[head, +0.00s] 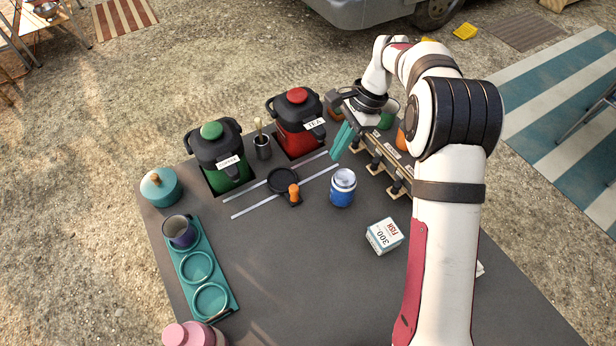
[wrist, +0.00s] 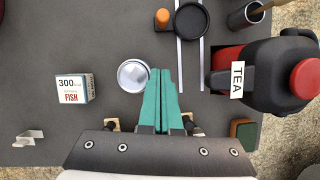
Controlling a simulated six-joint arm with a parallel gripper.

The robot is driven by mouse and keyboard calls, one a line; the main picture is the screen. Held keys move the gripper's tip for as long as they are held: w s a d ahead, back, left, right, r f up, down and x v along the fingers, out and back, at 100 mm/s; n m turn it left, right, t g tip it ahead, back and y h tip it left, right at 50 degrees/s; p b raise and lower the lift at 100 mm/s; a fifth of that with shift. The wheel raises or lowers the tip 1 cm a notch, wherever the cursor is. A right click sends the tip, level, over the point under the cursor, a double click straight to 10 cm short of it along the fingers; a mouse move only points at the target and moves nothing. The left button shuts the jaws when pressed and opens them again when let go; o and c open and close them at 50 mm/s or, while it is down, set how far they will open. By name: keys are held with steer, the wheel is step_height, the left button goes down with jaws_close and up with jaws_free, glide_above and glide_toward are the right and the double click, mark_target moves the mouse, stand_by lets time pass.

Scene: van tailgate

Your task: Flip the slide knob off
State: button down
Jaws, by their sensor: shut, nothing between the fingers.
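An orange knob (head: 294,189) stands beside a round black dish (head: 283,180) that sits across two pale rails (head: 250,201). The knob also shows in the wrist view (wrist: 162,17), at the top. My gripper (head: 340,142), with teal fingers, is right of the dish in the head view, apart from the knob. In the wrist view my gripper (wrist: 162,74) is shut and empty, its tips below the orange knob. A dark panel (head: 372,136) with black switches on wooden plates stands under my wrist. One such switch (head: 392,188) is clear in the head view; others are partly hidden by my arm.
A blue jar (head: 342,190) is close to my fingertips. A red TEA jug (head: 297,122), a green COFFEE jug (head: 218,157) and a brush cup (head: 262,148) stand behind. A FISH box (head: 384,236) and a teal cup tray (head: 205,280) flank a clear front middle.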

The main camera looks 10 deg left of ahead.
steer(key=x, duration=0.9)
steer(key=shift+s, duration=0.15)
steer(key=shift+s+a, duration=0.35)
steer(key=shift+a, duration=0.2)
steer(key=shift+s+a, duration=0.4)
steer(key=shift+a, duration=0.2)
steer(key=shift+s+a, duration=0.3)
steer(key=shift+a, duration=0.15)
steer(key=s+a, duration=0.8)
steer(key=shift+s+a, duration=0.1)
steer(key=shift+s, duration=0.05)
